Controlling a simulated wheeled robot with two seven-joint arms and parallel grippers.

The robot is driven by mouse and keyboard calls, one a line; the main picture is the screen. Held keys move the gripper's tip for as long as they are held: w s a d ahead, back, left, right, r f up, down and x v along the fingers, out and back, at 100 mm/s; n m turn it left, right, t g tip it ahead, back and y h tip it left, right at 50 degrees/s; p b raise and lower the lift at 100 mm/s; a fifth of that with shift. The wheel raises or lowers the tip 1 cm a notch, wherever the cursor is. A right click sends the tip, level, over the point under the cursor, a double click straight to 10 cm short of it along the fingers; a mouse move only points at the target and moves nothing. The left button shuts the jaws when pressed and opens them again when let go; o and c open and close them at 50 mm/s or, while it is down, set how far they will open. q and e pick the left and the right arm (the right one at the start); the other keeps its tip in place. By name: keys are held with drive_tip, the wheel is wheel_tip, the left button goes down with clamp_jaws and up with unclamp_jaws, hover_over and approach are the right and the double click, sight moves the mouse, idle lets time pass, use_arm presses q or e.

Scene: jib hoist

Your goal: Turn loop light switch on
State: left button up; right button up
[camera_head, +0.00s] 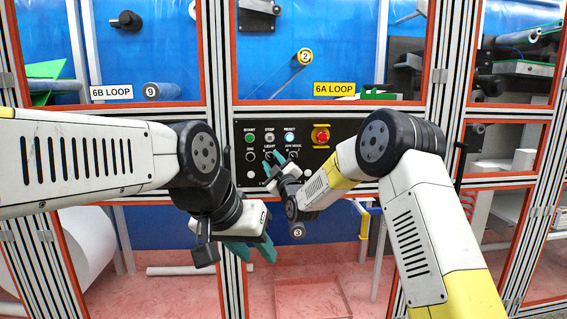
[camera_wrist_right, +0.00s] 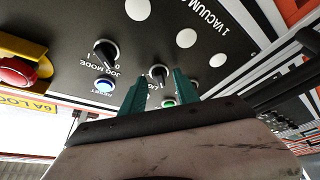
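The black control panel (camera_head: 305,130) sits in the middle of the machine front. Its black light switch (camera_wrist_right: 158,73) shows in the right wrist view, under a partly hidden "LIGHT" label. My right gripper (camera_wrist_right: 159,82) has its teal fingers apart, one on each side of the switch knob. I see no clear contact. In the head view the right gripper (camera_head: 272,162) is at the panel and covers part of the knob row. My left gripper (camera_head: 254,246) hangs low, below the panel, with its teal fingers apart and nothing between them.
The jog mode knob (camera_wrist_right: 106,50) and blue reset button (camera_wrist_right: 104,86) are beside the light switch. The red emergency stop (camera_head: 321,136) has a yellow surround. Orange-edged frames and blue machine panels surround the panel.

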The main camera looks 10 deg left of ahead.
drive_tip(key=shift+r, duration=0.1)
clamp_jaws()
drive_tip(key=shift+m, duration=0.4)
drive_tip(key=m+t, duration=0.1)
drive_tip(key=m, duration=0.1)
drive_tip(key=m+t+h, duration=0.1)
drive_tip(key=m, duration=0.2)
drive_tip(key=shift+s+a, duration=0.1)
drive_tip(key=shift+a, duration=0.05)
drive_tip(key=m+h, duration=0.1)
drive_tip(key=m, duration=0.2)
drive_tip(key=m+t+h, duration=0.1)
drive_tip(key=m+h, duration=0.1)
drive_tip(key=m, duration=0.1)
drive_tip(key=shift+a+m+t+h, duration=0.2)
drive_tip(key=shift+m+t+h, duration=0.1)
drive_tip(key=m+h, duration=0.1)
drive_tip(key=m, duration=0.2)
drive_tip(key=m+h, duration=0.2)
drive_tip(key=m, duration=0.1)
drive_tip(key=shift+s+a+r+m+h, duration=0.1)
drive_tip(key=shift+a+m+h, duration=0.1)
drive_tip(key=shift+m+h, duration=0.1)
drive_tip(key=shift+a+r+m+h, duration=0.1)
drive_tip(key=shift+m+h, duration=0.65)
drive_tip(key=shift+m, duration=0.85)
drive_tip(key=shift+r+m+h, duration=0.1)
drive_tip(key=shift+m+h, duration=0.65)
drive_tip(key=shift+m, duration=0.85)
